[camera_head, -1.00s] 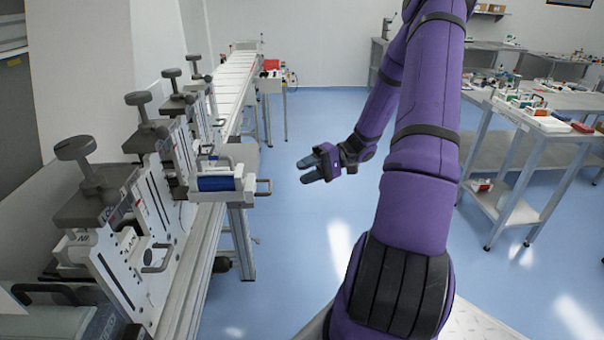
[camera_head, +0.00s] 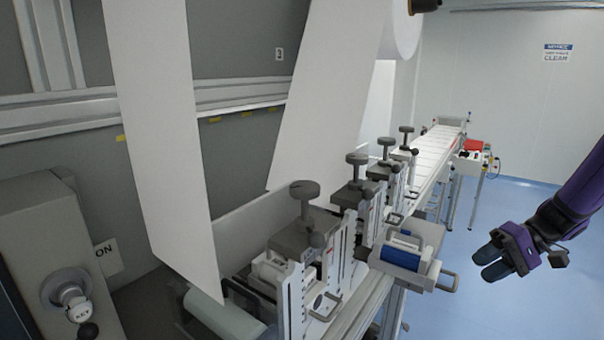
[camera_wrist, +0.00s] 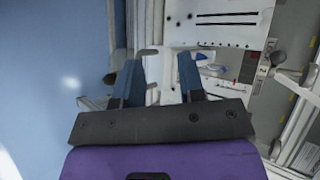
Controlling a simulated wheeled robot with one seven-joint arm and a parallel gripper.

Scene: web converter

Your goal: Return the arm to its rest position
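My purple gripper (camera_head: 482,262) with dark blue-grey fingers is at the right of the head view, over the blue floor. It is to the right of the converter's side frame and clear of it. In the wrist view my gripper (camera_wrist: 160,76) has its two fingers apart, with nothing held between them. Machine parts show beyond the fingers there. Only the end of my arm shows in the head view; the rest is out of frame.
Clamp stations with dark knobs (camera_head: 305,190) line the converter at my left. A drawer-like unit with a blue roller (camera_head: 405,245) and handle juts out toward my gripper. White web sheets (camera_head: 165,130) hang at left. A conveyor (camera_head: 437,150) runs back. Blue floor (camera_head: 470,205) is open at right.

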